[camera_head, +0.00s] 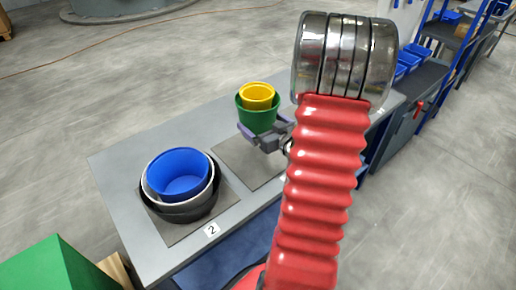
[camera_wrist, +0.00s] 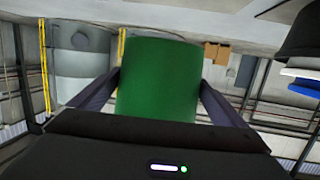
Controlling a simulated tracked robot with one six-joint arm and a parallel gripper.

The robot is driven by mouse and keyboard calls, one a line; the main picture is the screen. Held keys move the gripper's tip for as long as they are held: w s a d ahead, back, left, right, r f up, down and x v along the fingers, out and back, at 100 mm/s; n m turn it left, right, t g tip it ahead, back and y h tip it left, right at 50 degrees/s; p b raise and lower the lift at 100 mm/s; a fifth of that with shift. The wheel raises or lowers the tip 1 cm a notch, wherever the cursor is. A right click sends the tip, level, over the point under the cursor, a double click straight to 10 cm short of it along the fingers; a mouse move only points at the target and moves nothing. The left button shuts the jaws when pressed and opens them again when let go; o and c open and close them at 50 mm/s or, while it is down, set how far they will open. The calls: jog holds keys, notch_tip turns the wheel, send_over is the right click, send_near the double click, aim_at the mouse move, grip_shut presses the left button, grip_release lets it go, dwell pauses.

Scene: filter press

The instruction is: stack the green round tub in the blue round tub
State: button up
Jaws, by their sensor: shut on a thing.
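The green round tub (camera_head: 257,118) is upright, with a yellow tub (camera_head: 258,93) inside it. My gripper (camera_head: 262,138) is shut on the green tub, its fingers on either side; I cannot tell for sure whether the tub is clear of the table. In the wrist view the green tub (camera_wrist: 157,80) fills the middle between the fingers and hides the yellow one. The blue round tub (camera_head: 178,172) stands to the left, empty, nested in a white tub (camera_head: 148,190) inside a black tub (camera_head: 190,214).
The black tub stands on a dark mat marked 2 on a grey table (camera_head: 125,165). Another dark mat (camera_head: 240,160) lies bare in front of the green tub. A green box (camera_head: 50,268) is at lower left. Shelving with blue bins (camera_head: 405,62) stands at right. My arm hides the table's right part.

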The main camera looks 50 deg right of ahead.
jog(key=shift+f, duration=2.65)
jog(key=shift+f, duration=2.1)
jog(key=shift+f, duration=0.1)
jog(key=o, duration=0.8)
jog(key=shift+o, duration=0.2)
